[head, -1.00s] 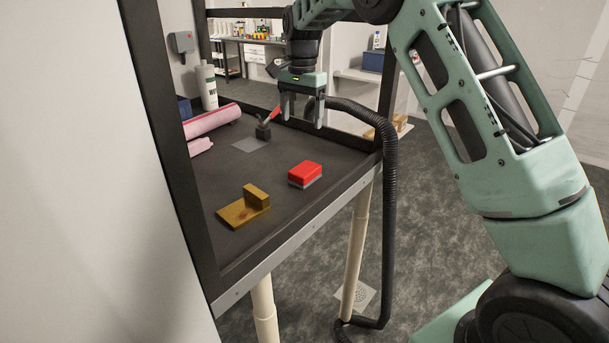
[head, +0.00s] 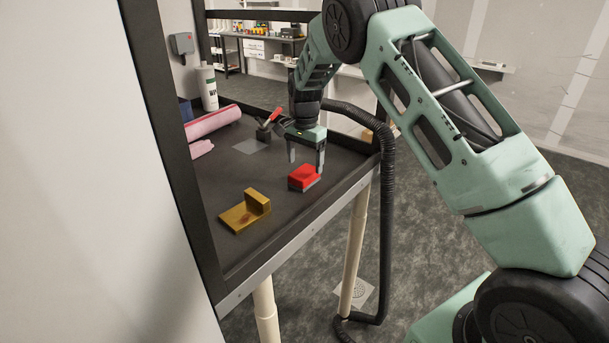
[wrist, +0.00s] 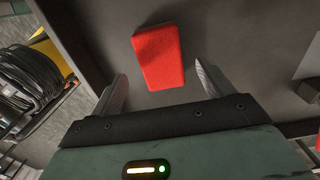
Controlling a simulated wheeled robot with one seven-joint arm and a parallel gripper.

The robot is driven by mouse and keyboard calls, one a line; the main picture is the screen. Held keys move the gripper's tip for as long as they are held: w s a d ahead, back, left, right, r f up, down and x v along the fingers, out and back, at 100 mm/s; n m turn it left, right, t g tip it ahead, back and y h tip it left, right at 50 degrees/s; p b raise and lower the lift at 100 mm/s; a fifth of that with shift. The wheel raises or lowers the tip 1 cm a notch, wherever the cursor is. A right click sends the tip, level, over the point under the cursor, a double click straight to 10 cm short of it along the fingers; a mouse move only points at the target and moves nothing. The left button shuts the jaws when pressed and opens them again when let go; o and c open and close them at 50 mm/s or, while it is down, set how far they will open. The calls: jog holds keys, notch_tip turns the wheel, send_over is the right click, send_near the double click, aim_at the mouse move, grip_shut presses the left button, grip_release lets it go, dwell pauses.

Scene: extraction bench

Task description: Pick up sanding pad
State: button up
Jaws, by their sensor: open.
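The sanding pad (head: 304,178) is a red block with a grey underside. It lies flat on the dark bench top, near the right front edge. My gripper (head: 306,168) is open, fingers pointing down, above and slightly behind the pad in the head view. In the wrist view the red pad (wrist: 158,56) lies ahead of the open fingers (wrist: 163,85), roughly centred between them. Its near end reaches about the level of the fingertips. I see no contact with the pad.
A wooden block on a board (head: 245,212) stands left of the pad. Pink rolls (head: 212,122), a white bottle (head: 207,88) and a small dark stand with a red-handled tool (head: 268,128) are farther back. A black hose (head: 386,220) hangs at the bench's right edge.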

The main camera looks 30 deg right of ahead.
aim_at(305, 171)
jog(key=shift+f+p, duration=0.95)
jog(key=shift+f, duration=1.35)
jog(key=c, duration=1.1)
jog(key=shift+o, duration=0.2)
jog(key=shift+r, duration=0.1)
notch_tip(305, 171, up, 9)
jog(key=b, duration=0.3)
jog(key=shift+w, duration=0.1)
jog(key=shift+r, duration=0.45)
jog(key=shift+o, duration=0.9)
jog(key=shift+c, duration=0.4)
